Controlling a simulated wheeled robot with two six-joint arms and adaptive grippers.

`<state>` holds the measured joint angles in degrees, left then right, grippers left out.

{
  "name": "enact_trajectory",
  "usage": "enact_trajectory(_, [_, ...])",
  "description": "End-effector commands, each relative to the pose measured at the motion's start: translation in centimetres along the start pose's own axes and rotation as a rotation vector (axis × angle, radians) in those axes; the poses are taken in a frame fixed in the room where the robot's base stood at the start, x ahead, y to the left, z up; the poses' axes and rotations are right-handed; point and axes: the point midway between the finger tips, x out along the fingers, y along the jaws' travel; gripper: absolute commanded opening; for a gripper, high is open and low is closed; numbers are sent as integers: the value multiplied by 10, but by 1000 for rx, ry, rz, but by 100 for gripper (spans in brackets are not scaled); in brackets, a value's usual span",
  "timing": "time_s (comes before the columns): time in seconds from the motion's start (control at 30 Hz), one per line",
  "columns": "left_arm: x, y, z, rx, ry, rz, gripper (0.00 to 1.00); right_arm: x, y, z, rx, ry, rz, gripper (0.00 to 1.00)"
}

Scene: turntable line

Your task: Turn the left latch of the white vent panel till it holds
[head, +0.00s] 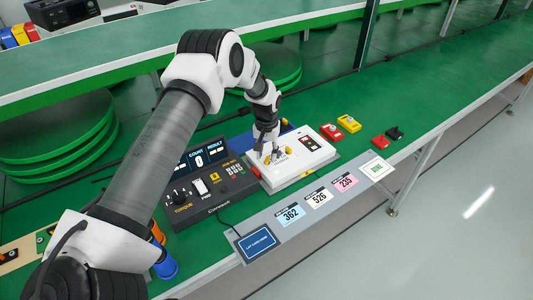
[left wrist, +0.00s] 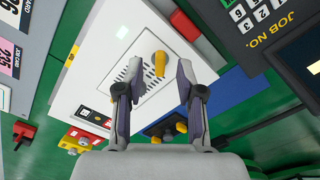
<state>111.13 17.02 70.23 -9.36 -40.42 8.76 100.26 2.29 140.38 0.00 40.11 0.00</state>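The white vent panel (head: 300,170) lies on the green line in the head view, right of the dark control box. It fills the middle of the left wrist view (left wrist: 90,70), with a slotted vent. My left gripper (head: 268,156) is low over the panel's left part. In the left wrist view its fingers (left wrist: 156,88) are apart, with the first latch between them; contact cannot be told. My right gripper is not in view.
The dark control box (head: 212,188) reads count 0. Red (head: 331,132) and yellow (head: 349,124) blocks lie right of the panel. Number cards (head: 318,199) lie along the front edge. A blue piece (head: 166,267) stands near my arm.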

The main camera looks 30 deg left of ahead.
Motion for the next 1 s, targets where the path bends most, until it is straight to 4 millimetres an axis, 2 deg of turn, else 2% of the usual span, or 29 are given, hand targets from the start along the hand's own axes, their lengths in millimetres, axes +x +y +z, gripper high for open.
enact_trajectory(0.17, [20, 0, 0, -1, 0, 0, 38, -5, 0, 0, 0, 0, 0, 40])
enact_trajectory(0.4, [23, 0, 0, 0, 0, 0, 38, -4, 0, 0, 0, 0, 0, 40])
enact_trajectory(0.47, [23, 0, 0, 0, 0, 0, 16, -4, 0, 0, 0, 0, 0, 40])
enact_trajectory(0.5, [23, 0, 0, 0, 0, 0, 2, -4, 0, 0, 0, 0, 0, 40])
enact_trajectory(0.53, [23, 0, 0, 0, 0, 0, 0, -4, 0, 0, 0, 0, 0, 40])
enact_trajectory(1.0, [24, 0, 0, 44, 1, 0, 0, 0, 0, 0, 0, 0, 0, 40])
